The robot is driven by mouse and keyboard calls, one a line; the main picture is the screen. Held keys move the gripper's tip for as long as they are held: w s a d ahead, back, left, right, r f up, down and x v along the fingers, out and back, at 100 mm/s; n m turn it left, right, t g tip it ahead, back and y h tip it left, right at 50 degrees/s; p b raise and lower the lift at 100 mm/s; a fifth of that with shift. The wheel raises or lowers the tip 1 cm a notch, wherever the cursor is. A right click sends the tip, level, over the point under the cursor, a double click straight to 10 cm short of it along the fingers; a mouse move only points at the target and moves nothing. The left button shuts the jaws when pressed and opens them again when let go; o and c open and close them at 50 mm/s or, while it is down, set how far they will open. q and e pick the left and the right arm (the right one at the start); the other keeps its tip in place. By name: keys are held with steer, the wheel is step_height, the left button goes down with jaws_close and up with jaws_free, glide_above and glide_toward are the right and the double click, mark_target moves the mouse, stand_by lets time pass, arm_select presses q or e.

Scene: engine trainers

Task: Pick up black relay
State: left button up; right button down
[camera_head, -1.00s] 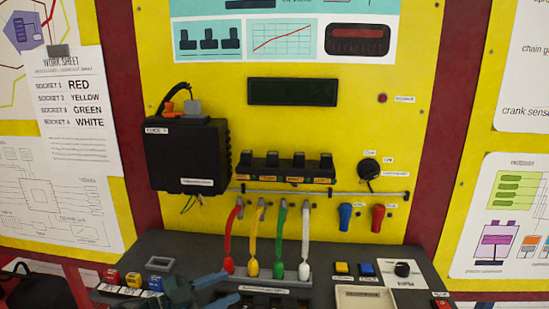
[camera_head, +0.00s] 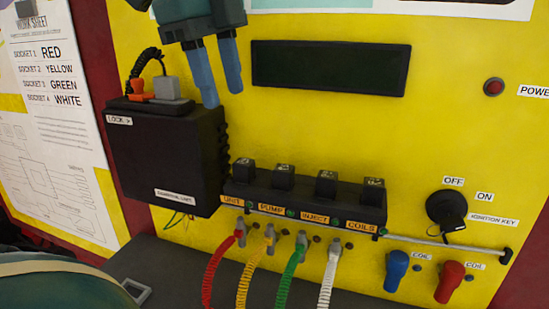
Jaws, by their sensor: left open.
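Several black relays stand in a row on a black holder (camera_head: 250,196) on the yellow panel, above labels UNIT, PUMP, INJECT and COILS. They are the UNIT relay (camera_head: 243,170), the PUMP relay (camera_head: 283,176), the INJECT relay (camera_head: 327,183) and the COILS relay (camera_head: 373,190). My left gripper (camera_head: 223,97) is at the top, fingers pointing down, open with nothing between them. It is above and slightly left of the UNIT relay, apart from it. My right gripper is not in view.
A black control box (camera_head: 165,160) with an orange plug (camera_head: 137,88) and grey connector (camera_head: 172,88) is left of the relays. Red, yellow, green and white coiled cables hang below. An ignition key switch (camera_head: 447,208) and blue and red coil plugs are at right.

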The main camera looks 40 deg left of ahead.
arm_select(q)
glide_above(242, 162)
steer(key=s, duration=0.2)
steer(key=f, duration=0.6)
steer(key=shift+w+a+f, duration=0.1)
steer(key=shift+w+f, duration=0.1)
steer(key=shift+w, duration=0.05)
steer(key=shift+w+f, duration=0.25)
steer(key=shift+f, duration=0.75)
steer(key=shift+w+f, duration=0.2)
steer(key=shift+f, duration=0.8)
steer(key=shift+w+f, duration=0.25)
steer(key=shift+f, duration=0.75)
steer(key=c, duration=0.8)
